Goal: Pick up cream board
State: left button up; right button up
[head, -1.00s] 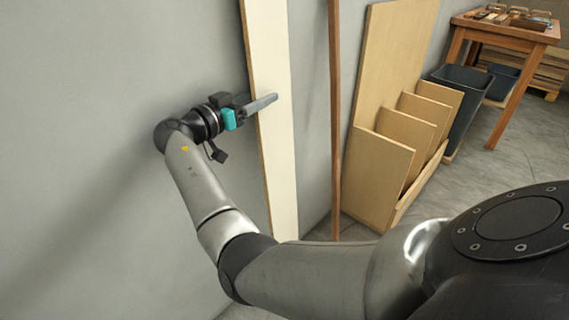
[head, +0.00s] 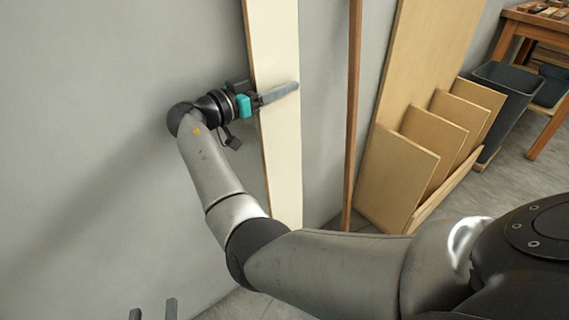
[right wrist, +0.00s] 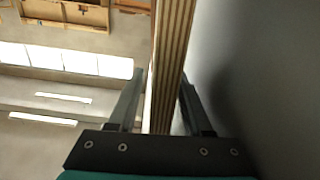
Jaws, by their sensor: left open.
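The cream board (head: 278,160) is a tall, narrow plank standing upright near the grey wall. My right gripper (head: 280,92) is at its left edge, one finger lying across its front face almost to the right edge. The other finger is hidden behind the board. In the right wrist view the board's striped layered edge (right wrist: 170,60) runs between the two fingers of my right gripper (right wrist: 164,78). I cannot tell whether both fingers press on it. My left gripper (head: 153,309) shows only as two separated, empty fingertips at the bottom left, well away from the board.
A narrow brown strip (head: 353,120) stands upright right of the board. A wooden rack with panels (head: 395,165), a dark bin (head: 505,85) and a wooden table (head: 540,22) stand further right. The grey wall (head: 90,100) is close behind the board.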

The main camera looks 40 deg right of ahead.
grip_shut()
dwell(1.1)
jog(key=shift+d+r, duration=0.1)
jog(key=shift+r, duration=0.1)
